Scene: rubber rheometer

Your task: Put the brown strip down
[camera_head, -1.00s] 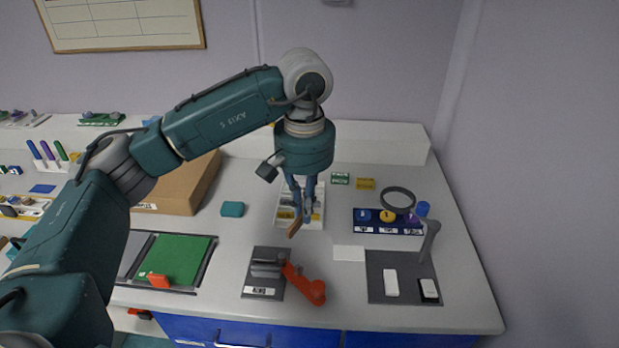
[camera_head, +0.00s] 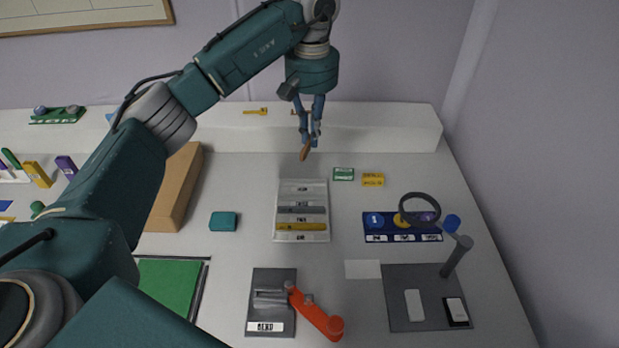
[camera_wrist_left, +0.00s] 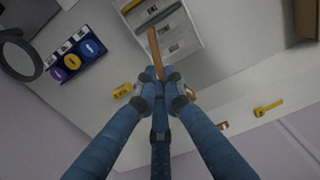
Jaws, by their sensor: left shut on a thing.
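My left gripper (camera_head: 309,139) is shut on the brown strip (camera_head: 305,153) and holds it in the air, tilted, at the back of the table near the raised ledge. In the left wrist view the brown strip (camera_wrist_left: 154,48) sticks out from between the fingertips (camera_wrist_left: 163,84). A pale labelled tray (camera_head: 303,186) lies on the table in front of the gripper, with a grey strip (camera_head: 301,210) and a yellow strip (camera_head: 300,226) in its nearer slots. Its farther part looks empty of strips. My right gripper is not in view.
Green (camera_head: 343,174) and yellow (camera_head: 373,180) blocks lie right of the tray, beyond a blue holder (camera_head: 402,237) and a magnifier (camera_head: 421,208). A teal box (camera_head: 223,221) and a cardboard box (camera_head: 172,195) stand left. A device with a red handle (camera_head: 318,316) is in front.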

